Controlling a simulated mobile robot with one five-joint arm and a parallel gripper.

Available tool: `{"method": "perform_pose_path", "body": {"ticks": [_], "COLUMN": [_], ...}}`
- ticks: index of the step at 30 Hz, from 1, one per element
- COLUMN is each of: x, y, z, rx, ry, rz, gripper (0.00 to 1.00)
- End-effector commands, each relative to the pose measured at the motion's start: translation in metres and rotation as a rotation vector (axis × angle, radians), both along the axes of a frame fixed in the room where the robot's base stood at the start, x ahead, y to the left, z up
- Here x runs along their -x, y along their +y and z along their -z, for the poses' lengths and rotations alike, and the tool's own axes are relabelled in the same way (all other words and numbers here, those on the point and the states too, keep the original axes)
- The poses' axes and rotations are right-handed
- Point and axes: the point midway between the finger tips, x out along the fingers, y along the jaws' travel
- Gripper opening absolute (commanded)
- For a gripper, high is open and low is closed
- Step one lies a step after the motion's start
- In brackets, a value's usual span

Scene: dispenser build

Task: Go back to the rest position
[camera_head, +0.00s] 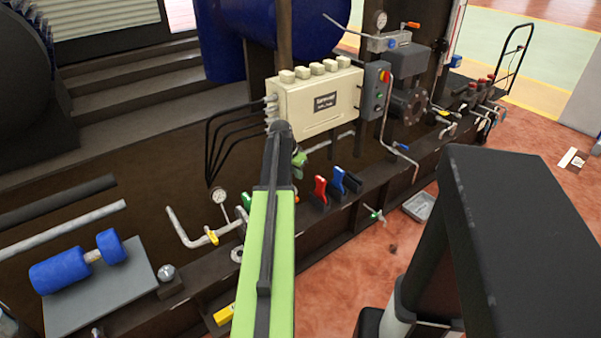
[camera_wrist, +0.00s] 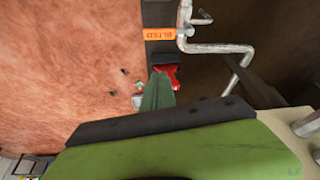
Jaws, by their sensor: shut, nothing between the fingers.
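My green and black arm (camera_head: 265,245) reaches up from the bottom middle of the head view, over the dark machine frame. A red part (camera_wrist: 172,76) lies just beyond the fingertips in that picture. I cannot tell whether they touch.
Red handle (camera_head: 320,190) and blue handle (camera_head: 339,179) stand right of my arm. A cream junction box (camera_head: 316,101) with cables is behind. A gauge (camera_head: 220,196) and bent pipe are left. An orange label (camera_wrist: 258,33) shows near grey pipes (camera_wrist: 215,48).

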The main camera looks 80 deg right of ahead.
Motion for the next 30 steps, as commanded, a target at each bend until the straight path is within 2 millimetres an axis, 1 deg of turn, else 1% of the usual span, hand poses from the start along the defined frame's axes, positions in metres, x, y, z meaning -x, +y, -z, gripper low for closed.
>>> {"method": "perform_pose_path", "body": {"ticks": [1,3,18,20,22,23,26,27,29,30], "x": [-0.002,-0.004,-0.005,-0.012,-0.035,-0.05,-0.118,-0.149,-0.191,-0.217], "y": [0.003,0.004,0.004,0.007,0.019,0.026,0.066,0.087,0.12,0.143], "z": [-0.012,-0.014,-0.011,-0.011,-0.011,-0.01,-0.008,-0.007,-0.006,-0.006], "rx": [0.0,0.0,0.0,-0.002,-0.012,-0.018,-0.046,-0.06,-0.081,-0.094], "ry": [0.0,0.0,0.001,0.0,0.001,0.002,0.009,0.012,0.019,0.023], "rz": [-0.001,-0.001,-0.002,-0.015,-0.06,-0.089,-0.233,-0.303,-0.405,-0.475], "gripper": [0.0,0.0,0.0,0.0,0.0,0.0,0.0,0.0,0.0,0.0]}}
